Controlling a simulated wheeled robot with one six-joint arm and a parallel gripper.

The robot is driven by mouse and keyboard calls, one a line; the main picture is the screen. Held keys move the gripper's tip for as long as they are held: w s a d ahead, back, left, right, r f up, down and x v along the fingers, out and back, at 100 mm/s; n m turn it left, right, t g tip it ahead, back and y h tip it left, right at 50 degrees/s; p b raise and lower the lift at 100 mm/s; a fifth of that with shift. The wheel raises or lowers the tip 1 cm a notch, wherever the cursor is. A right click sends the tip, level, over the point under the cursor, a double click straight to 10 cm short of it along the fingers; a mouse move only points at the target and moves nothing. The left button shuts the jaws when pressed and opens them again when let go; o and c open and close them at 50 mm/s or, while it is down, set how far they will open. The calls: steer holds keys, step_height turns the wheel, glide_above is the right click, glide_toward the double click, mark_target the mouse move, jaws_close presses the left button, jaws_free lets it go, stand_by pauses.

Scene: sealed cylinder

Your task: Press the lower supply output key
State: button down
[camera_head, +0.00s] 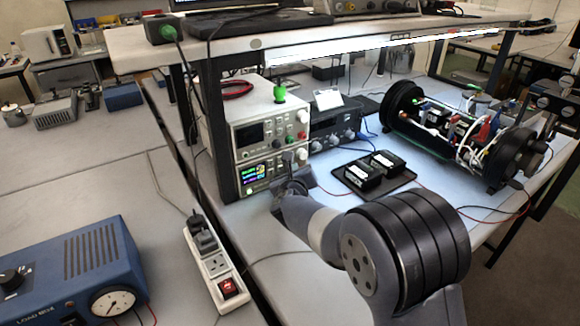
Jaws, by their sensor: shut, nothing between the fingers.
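Two white bench power supplies are stacked under the shelf. The upper supply (270,117) has a dark display. The lower supply (243,181) has a lit colour display (253,173) at the left of its front. My gripper (291,166) is shut and empty, close in front of the right part of the lower supply's front. My gripper and wrist hide part of that panel. The lower supply's output key cannot be made out, and I cannot tell whether my fingertips touch the panel.
Right of the supplies is a dark instrument (335,122) with knobs. A black tray (345,182) holds two black blocks. The opened cylinder (455,135) lies at right. A shelf post (219,140) stands left of the supplies. A power strip (213,265) and blue load box (75,272) are at lower left.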

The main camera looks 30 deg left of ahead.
steer(key=shift+s+d+b, duration=0.3)
steer(key=shift+d+b, duration=0.2)
steer(key=shift+d, duration=0.05)
steer(key=shift+s+d+f+b, duration=0.15)
steer(key=shift+d+b, duration=0.1)
steer(key=shift+b, duration=0.15)
steer(key=d+b, duration=0.1)
steer(key=s+d+b, duration=0.1)
steer(key=d+b, duration=0.1)
steer(key=shift+s, duration=0.25)
steer(key=shift+s+d, duration=0.25)
steer(key=shift+d, duration=0.25)
